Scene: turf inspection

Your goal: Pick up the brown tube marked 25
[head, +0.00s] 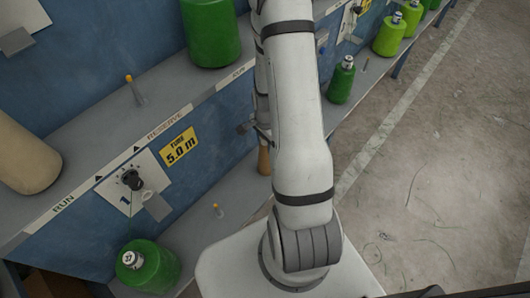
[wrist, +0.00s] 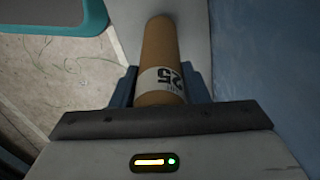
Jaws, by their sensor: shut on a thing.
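The brown tube (wrist: 158,48) has a white label marked 25 and stands out between the fingers in the wrist view. My gripper (wrist: 160,86) is shut on it, with a dark finger on each side of the label. In the head view a short piece of the brown tube (head: 264,160) shows beside my arm, and most of it is hidden behind the arm. I cannot tell whether the tube touches the grey shelf below it.
A blue machine with grey ledges runs along the left. Green spools stand on it, one large (head: 211,32), one low at the front (head: 148,266) and one right of my arm (head: 341,82). A beige cylinder (head: 26,155) lies at far left. The concrete floor (head: 440,150) at right is clear.

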